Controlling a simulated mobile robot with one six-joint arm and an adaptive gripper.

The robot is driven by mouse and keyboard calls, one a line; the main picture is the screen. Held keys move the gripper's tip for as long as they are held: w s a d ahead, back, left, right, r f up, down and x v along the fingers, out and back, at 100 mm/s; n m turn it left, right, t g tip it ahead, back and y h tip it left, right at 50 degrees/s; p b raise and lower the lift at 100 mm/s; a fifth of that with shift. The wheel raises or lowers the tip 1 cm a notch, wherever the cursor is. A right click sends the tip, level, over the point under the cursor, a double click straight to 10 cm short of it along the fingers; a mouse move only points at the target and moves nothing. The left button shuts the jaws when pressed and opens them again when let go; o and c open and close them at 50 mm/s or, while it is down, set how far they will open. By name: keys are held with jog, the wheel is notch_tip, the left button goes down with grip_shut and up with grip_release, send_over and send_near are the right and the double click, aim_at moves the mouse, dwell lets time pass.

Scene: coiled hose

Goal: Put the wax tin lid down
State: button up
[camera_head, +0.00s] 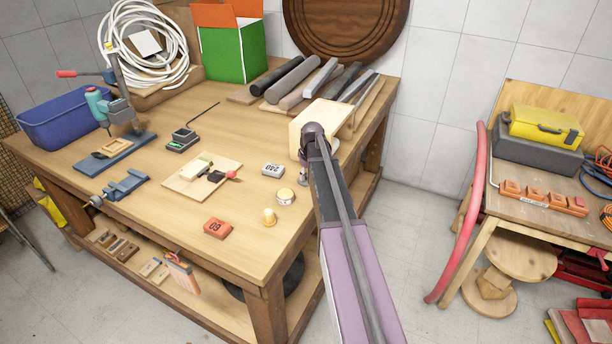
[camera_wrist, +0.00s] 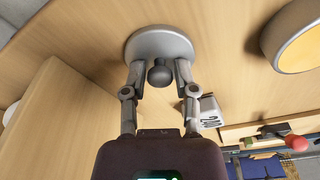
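The wax tin lid (camera_wrist: 152,44) is a round grey metal disc with a dark ball knob (camera_wrist: 160,73). In the wrist view it appears to lie flat on the tabletop, knob towards me. My gripper (camera_wrist: 159,70) has a finger on each side of the knob, with a narrow gap showing on both sides, so it looks open.
A pale wooden block (camera_head: 309,118) stands close by my gripper; it also shows in the wrist view (camera_wrist: 62,105).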

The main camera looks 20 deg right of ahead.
jog(key=shift+o, duration=0.6)
jog(key=shift+r, duration=0.15)
notch_tip(320, 180, up, 12)
jog(key=s+p, duration=0.1)
jog(key=p, duration=1.1)
jog(key=shift+s+d, duration=0.25)
jog(key=shift+s, duration=0.15)
jog(key=s+a+m+g, duration=0.1)
jog(key=s+a+m, duration=0.2)
jog(key=s+a, duration=2)
jog(key=shift+s+a+f+g, duration=0.2)
jog(key=shift+s+a+g, duration=0.15)
jog(key=shift+s, duration=0.25)
